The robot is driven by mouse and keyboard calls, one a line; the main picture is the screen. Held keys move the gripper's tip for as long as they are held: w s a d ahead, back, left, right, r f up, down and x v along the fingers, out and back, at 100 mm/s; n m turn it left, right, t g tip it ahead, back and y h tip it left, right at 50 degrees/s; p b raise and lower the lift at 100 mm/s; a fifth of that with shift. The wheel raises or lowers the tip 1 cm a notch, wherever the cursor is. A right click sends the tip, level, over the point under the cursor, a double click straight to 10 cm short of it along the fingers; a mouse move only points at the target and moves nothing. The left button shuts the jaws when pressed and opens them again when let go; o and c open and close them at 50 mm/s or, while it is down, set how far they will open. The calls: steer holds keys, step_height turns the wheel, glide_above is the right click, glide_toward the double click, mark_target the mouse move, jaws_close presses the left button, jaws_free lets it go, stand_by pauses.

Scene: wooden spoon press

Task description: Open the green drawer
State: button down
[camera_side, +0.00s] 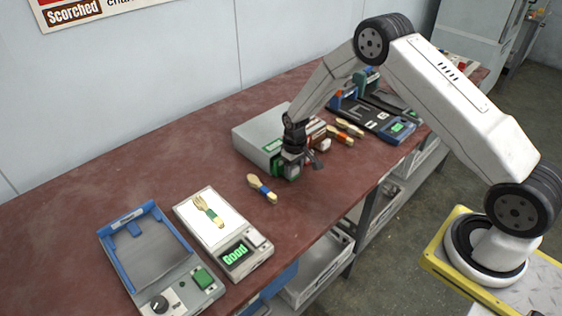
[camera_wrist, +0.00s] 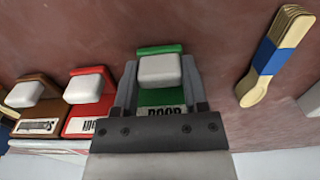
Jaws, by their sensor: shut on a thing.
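The green drawer (camera_wrist: 160,97), with a pale block handle (camera_wrist: 160,70), is at the centre of the wrist view. It belongs to the grey cabinet (camera_side: 258,132) on the bench. My gripper (camera_wrist: 160,75) has a finger on each side of the handle and is shut on it. In the side view my gripper (camera_side: 295,163) points down at the cabinet's near front and hides part of the green drawer (camera_side: 276,165). In the wrist view the green front reaches slightly further out than its neighbour; how far it is open I cannot tell.
A red drawer (camera_wrist: 88,108) and a brown drawer (camera_wrist: 35,105) sit beside it. A scale (camera_side: 222,228) holds a fork and reads "GOOD". A blue-rimmed tray (camera_side: 112,251) stands at the front left.

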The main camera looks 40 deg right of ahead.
steer(key=s, duration=1.4)
steer(key=shift+s, duration=0.15)
steer(key=shift+c, duration=0.6)
jaws_free()
steer(key=shift+r, duration=0.15)
step_height(320, 180, up, 8)
steer(key=shift+f, duration=0.2)
steer(key=s+a+r+t, duration=0.1)
steer(key=s+a+r, duration=0.1)
steer(key=r, duration=0.3)
steer(key=s+a+r+t, duration=0.1)
steer(key=s+a+r, duration=0.2)
steer(key=s+r, duration=0.2)
steer(key=shift+s+a+r+t, duration=0.3)
steer(key=shift+r, duration=0.45)
